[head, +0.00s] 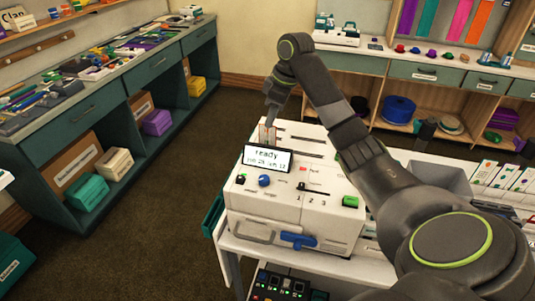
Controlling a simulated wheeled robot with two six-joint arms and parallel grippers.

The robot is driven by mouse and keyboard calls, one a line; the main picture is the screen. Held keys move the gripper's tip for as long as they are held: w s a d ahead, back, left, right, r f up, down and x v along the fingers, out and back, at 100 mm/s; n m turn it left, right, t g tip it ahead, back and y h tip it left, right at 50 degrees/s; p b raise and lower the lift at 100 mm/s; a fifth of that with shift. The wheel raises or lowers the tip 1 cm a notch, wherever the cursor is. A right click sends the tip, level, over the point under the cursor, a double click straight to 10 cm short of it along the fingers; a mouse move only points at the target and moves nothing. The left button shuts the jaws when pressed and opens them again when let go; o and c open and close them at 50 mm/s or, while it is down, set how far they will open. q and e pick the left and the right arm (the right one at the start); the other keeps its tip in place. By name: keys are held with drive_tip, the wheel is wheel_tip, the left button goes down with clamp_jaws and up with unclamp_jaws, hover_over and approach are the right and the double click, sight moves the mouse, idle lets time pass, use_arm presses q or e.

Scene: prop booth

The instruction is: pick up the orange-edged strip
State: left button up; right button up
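My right gripper (268,128) reaches down from above at the back left corner of a white machine (310,218). A small pale strip with a pinkish-orange tint (266,136) shows at its fingertips, just behind the machine's display (268,158). It may be the orange-edged strip, but it is too small to be sure. I cannot tell whether the fingers are closed on it or only beside it. The strip's lower end is hidden by the display. My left gripper is not in view.
The machine has slots on top, a green button (350,201) and a blue handle (298,240) in front. A grey bin (440,174) and white card holders (497,178) stand to the right. A cluttered teal counter (75,120) runs along the left; open floor lies between.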

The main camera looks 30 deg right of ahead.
sight(266, 135)
drive_tip(key=p+x, duration=0.2)
drive_tip(key=x, duration=0.4)
drive_tip(key=shift+s+a+f+p, duration=0.1)
drive_tip(key=shift+a+f+p, duration=0.1)
drive_tip(key=shift+f+p, duration=0.1)
drive_tip(key=shift+f, duration=0.4)
drive_tip(key=shift+c, duration=0.3)
clamp_jaws()
